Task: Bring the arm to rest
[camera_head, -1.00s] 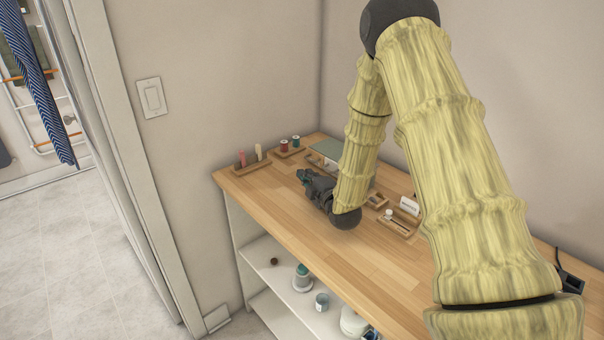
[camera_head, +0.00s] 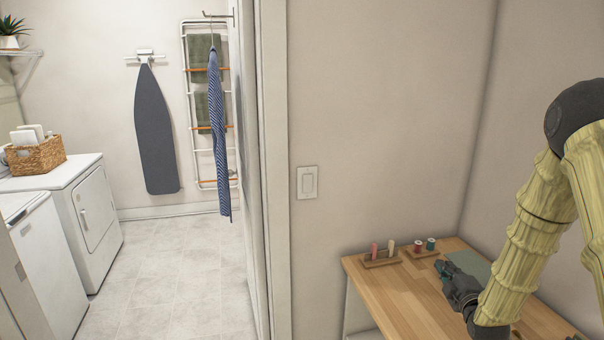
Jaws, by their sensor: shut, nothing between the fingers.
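My arm, in a yellow-green sleeve, reaches in from the right edge of the head view and bends down over a wooden worktop (camera_head: 385,288). My gripper (camera_head: 446,268) is dark grey and sits low over the worktop, pointing toward its back left. It is shut with nothing in it. Whether it touches the worktop I cannot tell. Part of the worktop is hidden behind the arm and below the frame.
Small wooden holders with a pink item (camera_head: 374,249) and thread spools (camera_head: 431,244) stand near my gripper. A doorway at left opens on clear tiled floor (camera_head: 165,275), white machines (camera_head: 88,215), an ironing board (camera_head: 155,130), a towel rack (camera_head: 190,110) and a hanging striped cloth (camera_head: 218,130).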

